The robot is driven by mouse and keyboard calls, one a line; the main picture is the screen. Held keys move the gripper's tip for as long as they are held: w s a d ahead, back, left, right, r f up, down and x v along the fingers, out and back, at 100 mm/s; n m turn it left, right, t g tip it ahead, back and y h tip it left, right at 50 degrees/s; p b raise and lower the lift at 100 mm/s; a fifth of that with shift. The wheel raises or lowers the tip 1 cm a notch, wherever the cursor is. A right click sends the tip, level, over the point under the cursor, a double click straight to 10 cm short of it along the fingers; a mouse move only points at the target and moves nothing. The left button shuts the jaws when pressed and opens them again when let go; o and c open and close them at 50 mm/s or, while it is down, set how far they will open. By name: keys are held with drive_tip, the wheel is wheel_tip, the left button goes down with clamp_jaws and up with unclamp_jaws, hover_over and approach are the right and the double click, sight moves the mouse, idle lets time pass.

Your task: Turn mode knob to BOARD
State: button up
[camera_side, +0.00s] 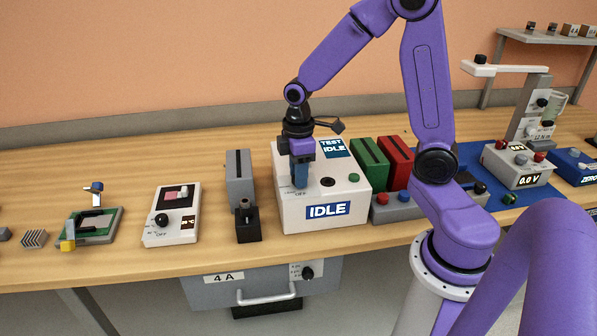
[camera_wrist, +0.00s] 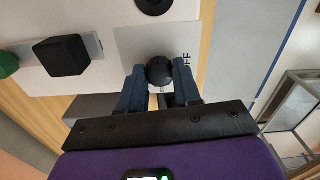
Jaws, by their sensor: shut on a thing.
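The mode knob (camera_wrist: 159,71) is a dark round knob on the top face of a white box (camera_side: 345,213). The box carries an IDLE label (camera_side: 328,209) on its front and a TEST IDLE sign (camera_side: 334,148) at the back of its top. My gripper (camera_side: 299,184) points down at the left part of the box top, and its fingers hide the knob in the side view. In the wrist view my gripper (camera_wrist: 160,84) has its two blue fingers shut on the knob, one at each side. Lettering beside the knob is only partly readable.

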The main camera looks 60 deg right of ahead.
drive_tip(key=m, duration=1.2)
drive_tip(key=shift+m, duration=2)
drive_tip(key=o, duration=1.1)
drive_tip(key=shift+c, duration=0.2)
drive_tip(key=shift+r, duration=0.15)
wheel_tip(320, 180, up, 17)
drive_tip(key=shift+a, duration=0.1)
